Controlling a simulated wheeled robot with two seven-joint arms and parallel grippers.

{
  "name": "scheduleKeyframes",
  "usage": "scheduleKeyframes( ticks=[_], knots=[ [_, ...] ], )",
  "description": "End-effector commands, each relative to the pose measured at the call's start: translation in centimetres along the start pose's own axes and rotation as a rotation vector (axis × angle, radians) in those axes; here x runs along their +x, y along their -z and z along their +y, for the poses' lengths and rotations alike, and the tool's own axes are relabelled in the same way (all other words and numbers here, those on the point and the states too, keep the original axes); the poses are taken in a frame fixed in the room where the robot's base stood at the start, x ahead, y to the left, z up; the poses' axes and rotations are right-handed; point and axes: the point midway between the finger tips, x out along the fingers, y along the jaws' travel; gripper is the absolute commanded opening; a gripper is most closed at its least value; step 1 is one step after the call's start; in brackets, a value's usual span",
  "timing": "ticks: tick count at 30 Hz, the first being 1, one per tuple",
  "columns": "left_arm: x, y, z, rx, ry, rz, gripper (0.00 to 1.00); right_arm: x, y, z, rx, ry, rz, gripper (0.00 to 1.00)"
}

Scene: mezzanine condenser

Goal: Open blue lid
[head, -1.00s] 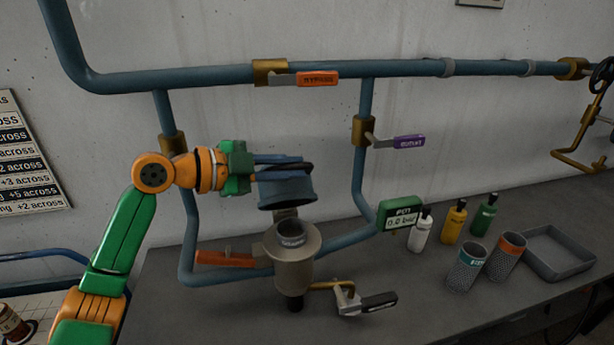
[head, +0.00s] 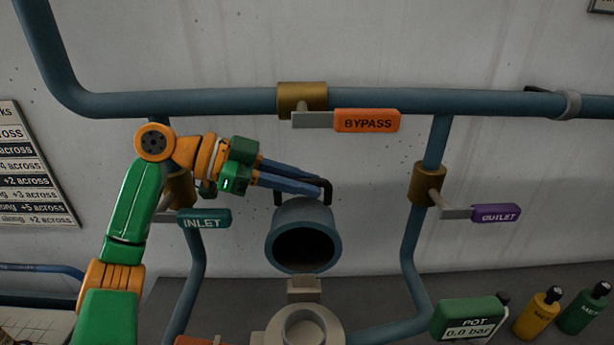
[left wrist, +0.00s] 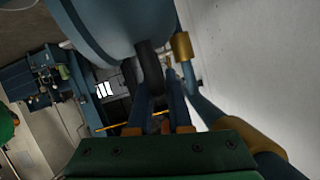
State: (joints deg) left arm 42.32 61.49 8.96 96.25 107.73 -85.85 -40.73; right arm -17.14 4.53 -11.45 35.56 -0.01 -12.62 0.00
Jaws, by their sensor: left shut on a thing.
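The blue lid (head: 302,214) stands tipped back above the pot (head: 318,318), its dark hollow underside facing me. A grey hinge block shows between lid and pot, and the pot's mouth is uncovered. My left gripper (head: 318,186) reaches in from the left with its blue fingers shut on the lid's black handle (head: 327,190). In the left wrist view the fingers (left wrist: 164,115) meet the dark handle (left wrist: 150,62), with the lid (left wrist: 108,25) beyond. My right gripper does not show.
The BYPASS lever (head: 366,121) is above, the INLET lever (head: 205,219) lies below my left arm, and the OUTLET lever (head: 495,213) is at right. A green gauge (head: 467,318) and bottles (head: 537,312) stand lower right. Blue pipes flank the pot.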

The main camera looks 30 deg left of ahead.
Motion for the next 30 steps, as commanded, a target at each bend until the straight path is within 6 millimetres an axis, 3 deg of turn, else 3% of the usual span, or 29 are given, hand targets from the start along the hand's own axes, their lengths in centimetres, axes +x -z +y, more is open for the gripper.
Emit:
scheduleKeyframes(
  ticks=[20, 21, 23, 30],
  knots=[
    [0.20, -0.66, 0.34, -0.051, -0.030, -0.010, 0.00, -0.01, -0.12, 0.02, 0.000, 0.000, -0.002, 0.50],
    [0.20, -0.65, 0.33, -0.051, -0.029, -0.010, 0.28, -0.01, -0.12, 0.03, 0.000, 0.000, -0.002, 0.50],
    [0.18, -0.61, 0.31, -0.051, -0.028, -0.009, 0.44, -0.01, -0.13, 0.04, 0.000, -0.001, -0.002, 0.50],
    [0.10, -0.45, 0.24, -0.049, -0.025, -0.004, 0.47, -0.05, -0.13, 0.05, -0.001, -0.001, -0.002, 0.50]
  ],
)
